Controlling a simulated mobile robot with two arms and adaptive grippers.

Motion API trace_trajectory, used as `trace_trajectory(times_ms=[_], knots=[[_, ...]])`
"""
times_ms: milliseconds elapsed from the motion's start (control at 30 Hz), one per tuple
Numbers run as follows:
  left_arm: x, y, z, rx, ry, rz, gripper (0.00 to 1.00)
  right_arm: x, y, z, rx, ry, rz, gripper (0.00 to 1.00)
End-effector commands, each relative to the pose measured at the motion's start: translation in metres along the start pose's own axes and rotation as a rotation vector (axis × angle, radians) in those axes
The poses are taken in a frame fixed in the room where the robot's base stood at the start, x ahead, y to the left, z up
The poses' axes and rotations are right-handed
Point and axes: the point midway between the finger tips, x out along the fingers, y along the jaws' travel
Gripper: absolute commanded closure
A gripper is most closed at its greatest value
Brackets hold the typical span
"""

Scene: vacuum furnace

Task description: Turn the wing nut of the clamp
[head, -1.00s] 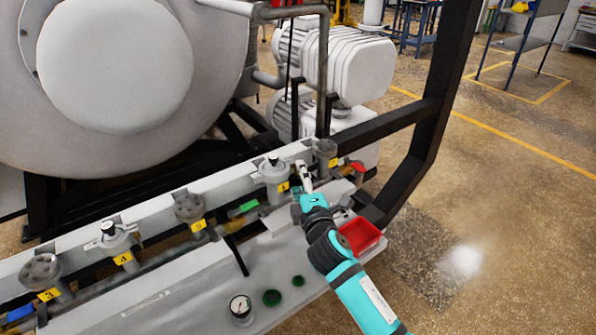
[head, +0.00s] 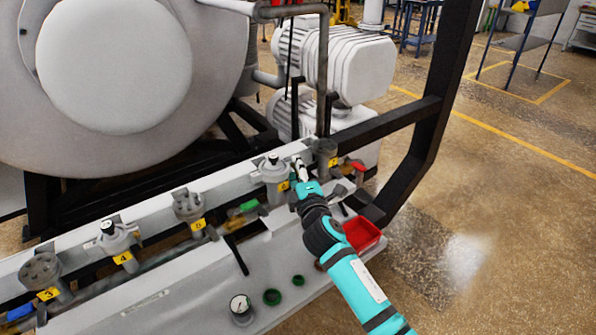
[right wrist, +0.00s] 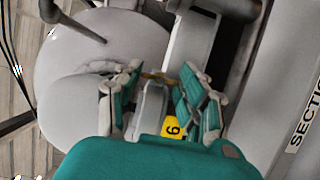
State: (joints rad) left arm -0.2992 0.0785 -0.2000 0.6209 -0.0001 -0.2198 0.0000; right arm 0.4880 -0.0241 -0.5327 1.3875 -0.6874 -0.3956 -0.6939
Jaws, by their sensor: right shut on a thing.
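The grey clamp fitting (head: 272,177) with yellow label 6 stands on the rail, left of my right gripper (head: 299,170). In the right wrist view, the teal-padded fingers of that gripper (right wrist: 158,88) are on both sides of a small brass-coloured part, which looks like the wing nut (right wrist: 155,77). The gripper is shut on it. The grey fitting body (right wrist: 150,108) and label 6 (right wrist: 172,127) show just below. The wing nut's exact angle is hard to tell, and in the head view my gripper hides it. My left gripper is not in view.
More numbered fittings (head: 188,205) line the rail (head: 75,254) to the left. Another fitting (head: 326,152) and a red handle (head: 358,166) are close on the right. A red tray (head: 362,232) lies beside my right arm. A black frame post (head: 440,90) stands farther right.

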Motion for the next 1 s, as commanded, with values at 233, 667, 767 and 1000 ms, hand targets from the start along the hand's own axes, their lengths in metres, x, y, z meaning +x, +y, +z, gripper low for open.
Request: trace_trajectory(times_ms=[233, 667, 767, 1000], knots=[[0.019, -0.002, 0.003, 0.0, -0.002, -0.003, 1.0, 0.0, -0.008, 0.0, -0.079, 0.0, 0.032, 0.93], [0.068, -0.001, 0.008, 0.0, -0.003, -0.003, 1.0, 0.0, -0.005, 0.0, -0.454, 0.001, 0.187, 0.93], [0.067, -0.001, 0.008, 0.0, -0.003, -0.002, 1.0, 0.0, -0.003, 0.0, -0.462, 0.001, 0.19, 0.93], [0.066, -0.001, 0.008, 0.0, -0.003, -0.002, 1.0, 0.0, -0.003, 0.0, -0.46, 0.001, 0.188, 0.55]])
